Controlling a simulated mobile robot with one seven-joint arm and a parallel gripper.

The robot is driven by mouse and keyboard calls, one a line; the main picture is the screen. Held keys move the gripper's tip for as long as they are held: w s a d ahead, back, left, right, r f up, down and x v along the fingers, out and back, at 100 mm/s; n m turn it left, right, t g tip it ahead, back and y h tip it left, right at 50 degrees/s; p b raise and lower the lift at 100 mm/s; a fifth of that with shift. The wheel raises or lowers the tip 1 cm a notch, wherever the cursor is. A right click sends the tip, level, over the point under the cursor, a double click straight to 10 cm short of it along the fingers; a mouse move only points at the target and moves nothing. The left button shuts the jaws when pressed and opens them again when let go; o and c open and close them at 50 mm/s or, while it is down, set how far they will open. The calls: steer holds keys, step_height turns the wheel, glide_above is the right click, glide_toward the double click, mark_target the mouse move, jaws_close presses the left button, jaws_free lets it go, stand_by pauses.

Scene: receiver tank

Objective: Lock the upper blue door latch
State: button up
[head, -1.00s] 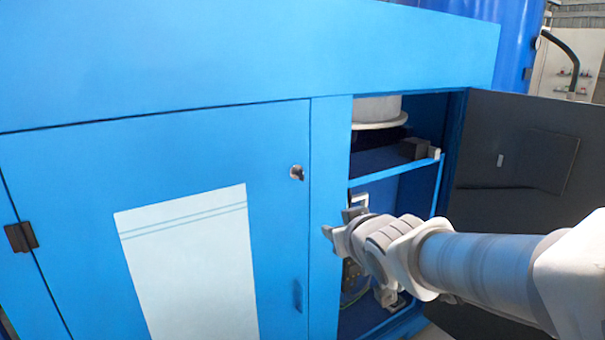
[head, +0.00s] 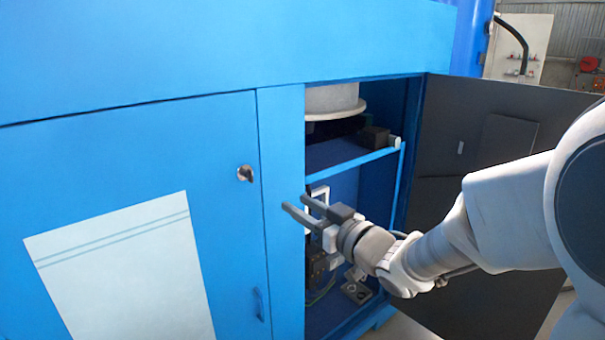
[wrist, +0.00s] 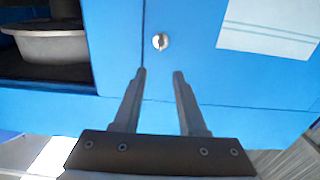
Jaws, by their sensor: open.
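The upper latch (head: 245,173) is a small silver and dark knob near the upper right edge of the closed blue door (head: 225,230). In the wrist view the latch (wrist: 160,41) lies beyond the fingertips, roughly midway between them. My gripper (head: 294,202) is open and empty, to the right of and a little below the latch in the head view. The gripper (wrist: 158,73) also shows in the wrist view, its two fingers apart and not touching the latch. The latch's fine turn position is too small to tell.
A dark door (head: 455,150) stands open at the right. The open cabinet bay holds a shelf (head: 350,160) and a pale round vessel (head: 332,98). A lower latch (head: 258,304) sits near the door's bottom right. The space before the closed door is clear.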

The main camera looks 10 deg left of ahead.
mark_target(252, 176)
steer(key=p+x, duration=0.1)
steer(key=x, duration=1.6)
steer(key=shift+w+a, duration=0.1)
steer(key=shift+a, duration=0.15)
steer(key=shift+c, duration=0.3)
jaws_close()
